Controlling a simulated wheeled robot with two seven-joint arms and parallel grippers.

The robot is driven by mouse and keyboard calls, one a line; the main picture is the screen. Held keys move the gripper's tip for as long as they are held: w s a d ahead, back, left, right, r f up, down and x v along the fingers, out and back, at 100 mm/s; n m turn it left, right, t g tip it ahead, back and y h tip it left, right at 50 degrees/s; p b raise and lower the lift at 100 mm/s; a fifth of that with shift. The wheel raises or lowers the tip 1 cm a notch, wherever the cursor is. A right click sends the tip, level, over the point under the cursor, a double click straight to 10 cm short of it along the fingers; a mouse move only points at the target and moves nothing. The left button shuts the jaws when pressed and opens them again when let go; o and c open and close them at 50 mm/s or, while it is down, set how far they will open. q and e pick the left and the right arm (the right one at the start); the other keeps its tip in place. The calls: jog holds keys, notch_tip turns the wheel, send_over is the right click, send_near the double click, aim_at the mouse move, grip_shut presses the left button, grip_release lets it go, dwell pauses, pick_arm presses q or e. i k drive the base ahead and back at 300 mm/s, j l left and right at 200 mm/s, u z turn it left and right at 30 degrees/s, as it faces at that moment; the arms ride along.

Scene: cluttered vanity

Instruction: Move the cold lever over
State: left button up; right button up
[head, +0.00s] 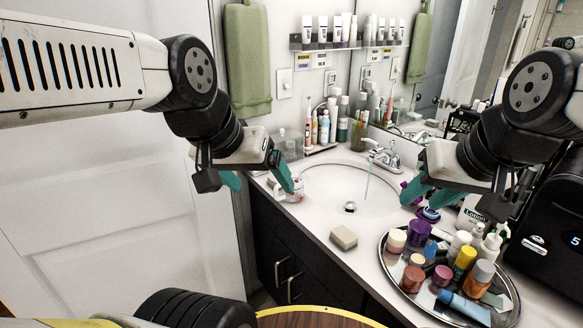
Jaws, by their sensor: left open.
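The chrome faucet (384,154) stands at the back of the white sink (335,185), and a thin stream of water (368,182) falls from its spout. A small lever (370,142) shows on its left side. The right side of the faucet is close to my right gripper in the picture, and any lever there is hard to make out. No hot or cold mark is readable. My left gripper (260,182) is open and empty, left of the sink. My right gripper (428,192) hangs right of the sink; its teal fingertips look close together, and their gap is unclear.
A round tray (386,262) crowded with bottles and jars sits at the front right. A soap bar (344,238) lies on the counter's front edge. A white mug-like item (287,190) is left of the sink. Bottles (325,128) stand behind; a black box (548,235) is at the right.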

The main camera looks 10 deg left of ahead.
aim_at(396, 163)
jog(key=i+j, duration=0.2)
jog(key=j, duration=0.15)
jog(key=i+j+u, duration=0.1)
jog(key=i+j, duration=0.15)
jog(key=i+j+u, duration=0.1)
jog(key=i+j, duration=0.25)
jog(key=i, duration=0.1)
